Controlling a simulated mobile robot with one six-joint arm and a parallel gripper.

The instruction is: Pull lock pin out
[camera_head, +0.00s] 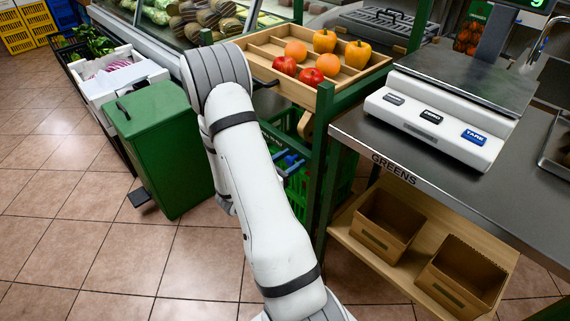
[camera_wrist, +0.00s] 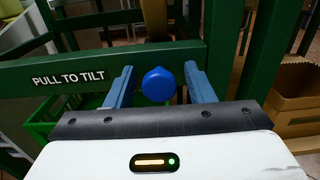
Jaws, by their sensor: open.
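The lock pin shows as a round blue knob (camera_wrist: 158,84) in the wrist view, in front of the green rail (camera_wrist: 60,78) marked "PULL TO TILT". My gripper (camera_wrist: 158,76) is open, with one blue-grey finger on each side of the knob. A gap shows between the knob and each finger, so the knob is not gripped. The pin's shaft is hidden behind the knob. In the head view my gripper (camera_head: 290,164) shows small beside the green stand, partly behind my arm, and I cannot make out the knob there.
A wooden tray (camera_head: 262,62) with peppers, red fruit and oranges sits on the stand above. A steel counter (camera_head: 380,142) with a scale (camera_head: 440,115) stands at right, with cardboard boxes (camera_head: 388,222) on a shelf below. A green bin (camera_head: 160,150) stands at left. Tiled floor is clear at lower left.

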